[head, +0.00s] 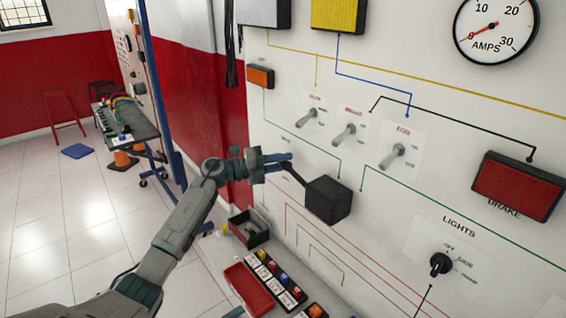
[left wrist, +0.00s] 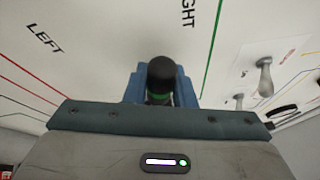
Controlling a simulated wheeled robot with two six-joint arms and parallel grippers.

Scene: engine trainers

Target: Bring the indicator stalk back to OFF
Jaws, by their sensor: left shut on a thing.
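The indicator stalk is a thin black lever (head: 291,172) that comes out of a black box (head: 329,200) on the white panel and points to the upper left. My left gripper (head: 282,162) is at the stalk's outer end, its blue fingers shut on it. In the left wrist view the stalk's dark end with a green band (left wrist: 161,78) sits between the fingers (left wrist: 162,92). The panel words LEFT and RIGHT show on either side of it there. An OFF mark for the stalk cannot be made out. My right gripper is not in view.
Several toggle switches (head: 350,132) stick out above the box. A LIGHTS knob (head: 441,264), a red brake lamp (head: 517,186) and an ammeter (head: 495,29) are to the right. Below are a dark bin (head: 249,229) and a red tray (head: 258,288). Open floor lies left.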

